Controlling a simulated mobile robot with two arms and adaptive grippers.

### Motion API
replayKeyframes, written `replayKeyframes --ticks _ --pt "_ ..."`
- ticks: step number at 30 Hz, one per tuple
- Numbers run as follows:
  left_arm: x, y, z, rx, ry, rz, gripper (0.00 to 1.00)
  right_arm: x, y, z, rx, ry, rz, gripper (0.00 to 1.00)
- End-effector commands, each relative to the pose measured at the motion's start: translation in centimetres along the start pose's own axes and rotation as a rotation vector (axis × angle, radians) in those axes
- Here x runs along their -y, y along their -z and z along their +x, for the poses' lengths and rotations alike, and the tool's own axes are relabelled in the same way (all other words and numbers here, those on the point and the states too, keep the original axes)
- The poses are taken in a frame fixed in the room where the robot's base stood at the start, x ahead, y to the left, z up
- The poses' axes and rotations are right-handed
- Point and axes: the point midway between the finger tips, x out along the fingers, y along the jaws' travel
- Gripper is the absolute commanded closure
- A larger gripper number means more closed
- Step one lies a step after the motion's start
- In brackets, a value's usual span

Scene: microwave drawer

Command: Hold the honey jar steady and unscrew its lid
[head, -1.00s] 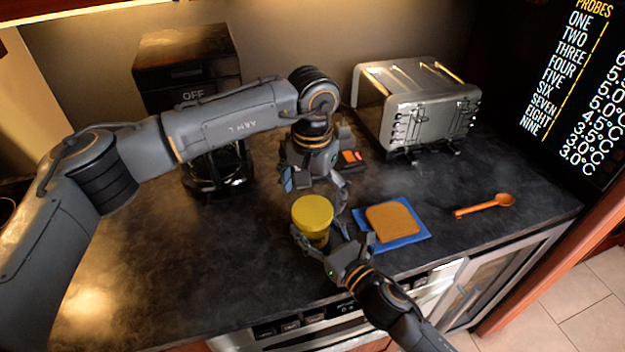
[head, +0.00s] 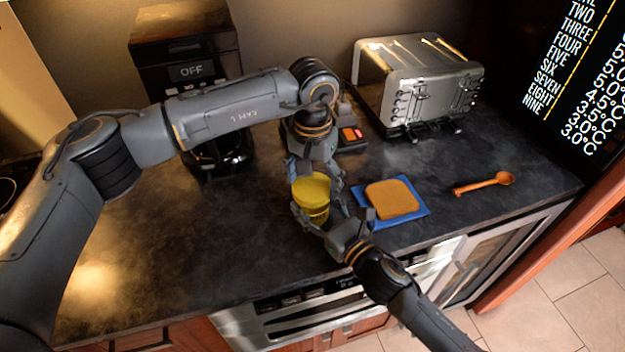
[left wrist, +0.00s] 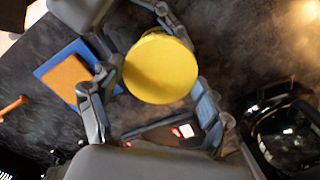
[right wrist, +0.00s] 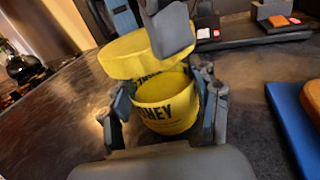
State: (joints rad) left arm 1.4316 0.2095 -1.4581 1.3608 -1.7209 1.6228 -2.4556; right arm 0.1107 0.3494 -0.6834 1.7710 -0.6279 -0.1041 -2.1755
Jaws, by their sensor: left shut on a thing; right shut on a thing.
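My right gripper (head: 320,214) is shut on the jar's body from the front right. In the right wrist view its fingers lie on both sides of the yellow jar (right wrist: 167,112), whose lettering partly shows. My left gripper (head: 315,176) reaches down from behind and is shut on the lid. In the left wrist view its fingers flank the round lid (left wrist: 161,69). The right wrist view shows the lid (right wrist: 135,58) above the jar; one left finger hides part of it.
A bread slice (head: 391,199) lies on a blue board (head: 410,213) just right of the jar. A toaster (head: 420,85) and a coffee machine (head: 185,60) stand behind. The counter's left front is clear.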

Motion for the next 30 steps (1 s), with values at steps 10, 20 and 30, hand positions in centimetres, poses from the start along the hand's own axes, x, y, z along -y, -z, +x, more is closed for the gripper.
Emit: replayKeyframes --ticks 10,20,30 --pt "0.06 -0.06 0.08 0.002 0.002 -0.612 0.6 -0.03 0.17 -0.05 -0.003 0.0 0.0 1.0" --pt "0.05 -0.07 0.06 0.001 0.002 -1.34 0.6 -0.03 0.18 -0.05 -0.003 0.0 0.0 1.0" --pt "0.03 -0.08 0.04 0.0 0.003 -2.089 0.6 -0.03 0.18 -0.05 -0.003 0.0 0.001 1.0"
